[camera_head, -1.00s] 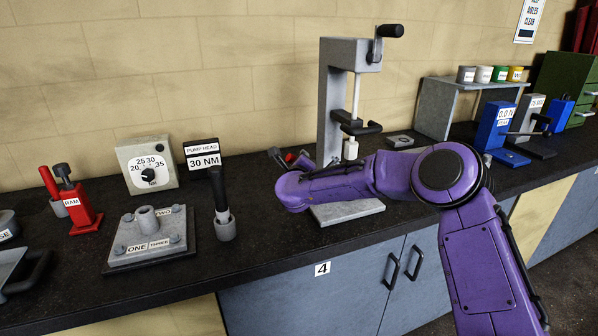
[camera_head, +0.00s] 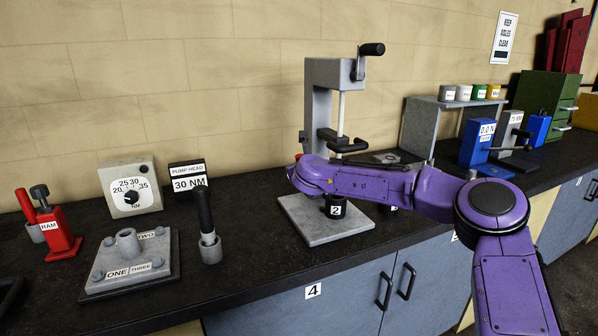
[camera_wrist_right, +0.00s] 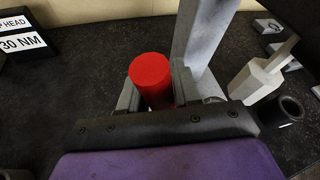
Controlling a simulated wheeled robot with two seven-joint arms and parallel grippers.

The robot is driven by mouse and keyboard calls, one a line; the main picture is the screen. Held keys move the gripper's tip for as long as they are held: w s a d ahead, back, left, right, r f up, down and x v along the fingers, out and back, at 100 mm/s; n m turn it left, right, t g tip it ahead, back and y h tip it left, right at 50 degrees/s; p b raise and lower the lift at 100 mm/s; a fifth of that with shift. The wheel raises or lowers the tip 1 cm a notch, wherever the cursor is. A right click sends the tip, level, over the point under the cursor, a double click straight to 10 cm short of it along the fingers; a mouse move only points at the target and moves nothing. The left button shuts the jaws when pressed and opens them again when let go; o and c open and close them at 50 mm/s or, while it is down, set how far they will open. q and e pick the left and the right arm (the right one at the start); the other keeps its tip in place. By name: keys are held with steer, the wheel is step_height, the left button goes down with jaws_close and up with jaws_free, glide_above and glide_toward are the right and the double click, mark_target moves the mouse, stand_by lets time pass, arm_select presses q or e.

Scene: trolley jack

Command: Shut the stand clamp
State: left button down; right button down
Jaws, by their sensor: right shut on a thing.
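The stand (camera_head: 322,105) is a grey upright column with a crank on top and a black handle (camera_head: 345,141) partway down, rising from a flat base plate (camera_head: 318,228). In the right wrist view, a red cylinder (camera_wrist_right: 150,80) sits between the fingers of my right gripper (camera_wrist_right: 157,92), which is shut on it. The stand's grey column (camera_wrist_right: 203,35) rises just behind and to the right of it. I cannot tell whether the red cylinder is the clamp's grip. In the head view my purple right wrist hides the fingers and the column's lower part. My left gripper is out of view.
A black cylinder marked 2 (camera_head: 336,207) shows below my arm. A black-handled tool (camera_head: 206,230), a torque dial (camera_head: 131,187), a bolted plate (camera_head: 128,265) and a red ram (camera_head: 58,232) stand left. A grey shelf (camera_head: 425,115) and blue units (camera_head: 487,140) stand right.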

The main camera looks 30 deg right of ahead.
steer(key=shift+d+r, duration=0.1)
stand_by(0.4)
steer(key=c, duration=0.9)
jaws_free()
steer(key=b+v, duration=0.3)
steer(key=v, duration=0.7)
steer(key=shift+s+b, duration=0.2)
steer(key=shift+b, duration=0.2)
